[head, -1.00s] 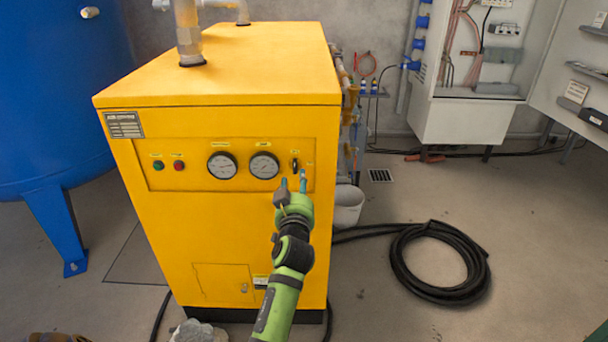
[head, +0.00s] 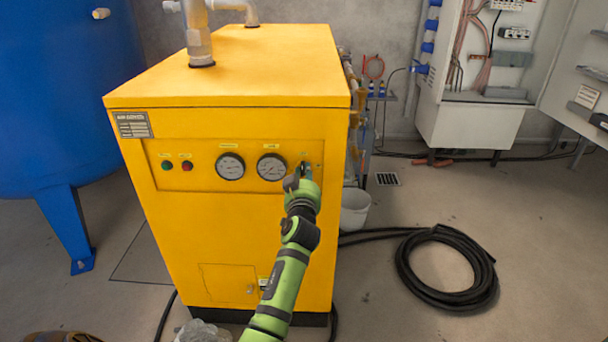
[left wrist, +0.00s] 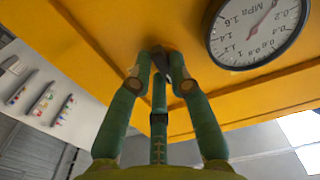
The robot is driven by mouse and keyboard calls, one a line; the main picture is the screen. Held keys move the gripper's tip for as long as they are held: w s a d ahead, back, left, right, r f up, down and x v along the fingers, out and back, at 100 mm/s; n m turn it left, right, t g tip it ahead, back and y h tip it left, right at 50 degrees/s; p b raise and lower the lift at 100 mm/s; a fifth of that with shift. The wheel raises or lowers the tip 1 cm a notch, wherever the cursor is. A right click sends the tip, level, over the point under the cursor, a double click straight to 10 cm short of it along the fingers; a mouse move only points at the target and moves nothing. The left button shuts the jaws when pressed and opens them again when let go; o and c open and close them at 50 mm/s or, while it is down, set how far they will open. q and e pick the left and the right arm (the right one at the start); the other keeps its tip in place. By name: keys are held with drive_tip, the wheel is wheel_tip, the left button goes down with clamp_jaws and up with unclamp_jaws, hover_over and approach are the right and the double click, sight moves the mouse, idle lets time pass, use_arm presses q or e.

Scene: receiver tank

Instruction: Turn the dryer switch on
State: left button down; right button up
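The yellow dryer (head: 240,215) stands in the middle of the head view, its front panel facing me. The dryer switch, a small black knob at the panel's right end, is mostly hidden by my fingers in the head view. In the left wrist view the dark switch (left wrist: 163,58) shows between the fingertips. My left gripper (head: 304,171) is at the panel, and its fingertips (left wrist: 161,64) are drawn close together around the switch. They look closed on it; which way the switch points cannot be told. My right gripper is not in view.
Two round gauges (head: 231,167) and green and red buttons (head: 187,166) sit left of the switch. A gauge (left wrist: 257,30) is close to my fingers. A blue tank (head: 60,100) stands left. A black hose coil (head: 447,267) and white bucket (head: 355,210) are on the floor at right.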

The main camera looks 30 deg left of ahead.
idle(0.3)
use_arm(q)
drive_tip(key=m+p, duration=0.1)
drive_tip(key=m, duration=0.6)
drive_tip(key=shift+a+m, duration=0.1)
drive_tip(key=shift+m, duration=0.2)
drive_tip(key=m, duration=0.2)
drive_tip(key=shift+s+m+p, duration=0.1)
drive_tip(key=shift+m+p, duration=0.2)
drive_tip(key=shift+p, duration=0.1)
drive_tip(key=m+p, duration=0.1)
drive_tip(key=m, duration=0.4)
drive_tip(key=shift+a+m+p, duration=0.15)
drive_tip(key=shift+m+p, duration=0.25)
drive_tip(key=shift+f+m, duration=0.1)
drive_tip(key=shift+m, duration=1)
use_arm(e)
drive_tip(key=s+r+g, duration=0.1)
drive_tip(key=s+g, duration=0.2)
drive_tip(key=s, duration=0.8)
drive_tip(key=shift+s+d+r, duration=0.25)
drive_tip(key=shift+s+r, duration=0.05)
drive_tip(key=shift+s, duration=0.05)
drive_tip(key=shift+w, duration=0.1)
